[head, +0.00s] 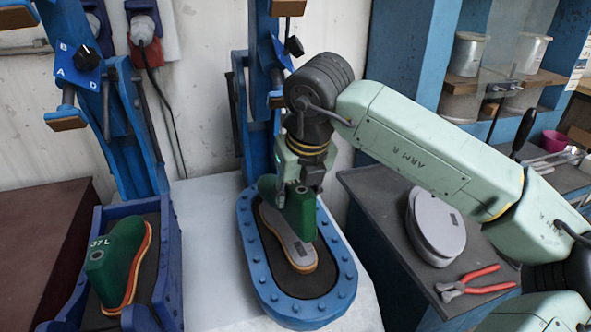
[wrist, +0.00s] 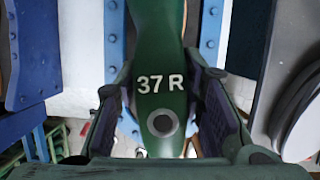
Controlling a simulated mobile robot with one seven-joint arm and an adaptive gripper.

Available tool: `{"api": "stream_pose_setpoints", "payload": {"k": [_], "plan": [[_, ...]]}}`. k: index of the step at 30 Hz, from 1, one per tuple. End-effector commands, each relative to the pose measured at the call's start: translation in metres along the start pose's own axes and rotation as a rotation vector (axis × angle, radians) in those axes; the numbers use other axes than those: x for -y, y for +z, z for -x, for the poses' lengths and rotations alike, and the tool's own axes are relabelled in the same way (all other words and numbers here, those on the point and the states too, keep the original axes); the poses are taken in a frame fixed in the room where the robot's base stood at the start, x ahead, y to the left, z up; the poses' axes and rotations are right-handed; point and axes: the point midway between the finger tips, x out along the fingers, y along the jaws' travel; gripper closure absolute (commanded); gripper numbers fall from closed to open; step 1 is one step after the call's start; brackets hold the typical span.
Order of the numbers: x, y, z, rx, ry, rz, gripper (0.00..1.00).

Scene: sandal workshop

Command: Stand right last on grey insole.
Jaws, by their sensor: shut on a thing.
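The green right last, marked 37 R (wrist: 160,85), is between my gripper's two fingers in the wrist view, and my gripper (head: 299,188) is shut on it. In the head view the green last (head: 301,218) is upright, over the far part of the grey insole (head: 296,248). The insole has an orange edge and lies on the dark pad of the middle blue press (head: 346,273). Its near end shows bare; the last and my gripper hide part of the rest. I cannot tell whether the last touches the insole.
A green last marked 37L (head: 112,262) stands on an orange-edged sole in the left blue press (head: 172,262). On the dark bench at right lie grey discs (head: 437,228) and red-handled pliers (head: 478,282). The middle press's blue column rises close behind my gripper.

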Motion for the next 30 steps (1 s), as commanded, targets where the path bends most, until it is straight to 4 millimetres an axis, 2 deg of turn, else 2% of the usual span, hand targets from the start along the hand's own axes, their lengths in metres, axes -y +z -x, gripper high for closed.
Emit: {"api": "stream_pose_setpoints", "payload": {"k": [11, 30], "plan": [[0.000, -0.003, -0.008, 0.000, 0.001, 0.000, 0.92], [0.000, -0.020, -0.048, 0.002, 0.001, 0.000, 0.92]]}}
